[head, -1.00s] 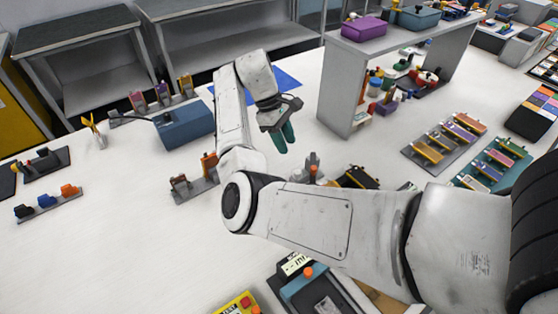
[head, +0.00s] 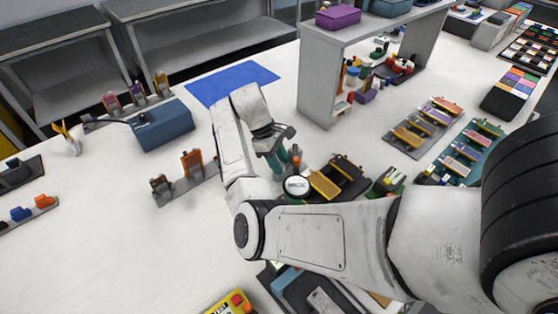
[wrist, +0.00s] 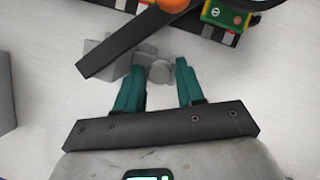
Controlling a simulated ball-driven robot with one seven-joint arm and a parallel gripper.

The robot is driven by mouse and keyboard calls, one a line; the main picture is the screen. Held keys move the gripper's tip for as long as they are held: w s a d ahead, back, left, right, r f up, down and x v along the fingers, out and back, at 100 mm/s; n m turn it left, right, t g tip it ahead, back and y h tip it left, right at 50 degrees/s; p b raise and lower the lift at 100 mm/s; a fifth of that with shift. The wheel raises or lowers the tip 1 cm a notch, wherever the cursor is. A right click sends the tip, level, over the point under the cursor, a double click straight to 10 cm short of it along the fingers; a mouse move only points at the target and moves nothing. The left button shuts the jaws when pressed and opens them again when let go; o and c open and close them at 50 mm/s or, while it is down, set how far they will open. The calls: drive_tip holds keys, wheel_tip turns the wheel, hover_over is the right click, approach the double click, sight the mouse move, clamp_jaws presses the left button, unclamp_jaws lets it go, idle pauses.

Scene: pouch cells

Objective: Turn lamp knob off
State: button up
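A grey round knob-like piece (wrist: 160,73) shows between my fingertips, apart from both. I cannot tell which round part is the lamp knob. My gripper (head: 283,166), with teal fingers, is open and empty; it also shows in the wrist view (wrist: 160,66).
A yellow-and-black device (head: 338,180) lies right of the fixture. A rack with orange clips (head: 185,178) stands to the left, and a blue box (head: 162,125) farther back. A grey shelf (head: 318,85) stands behind.

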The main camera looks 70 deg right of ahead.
clamp_jaws()
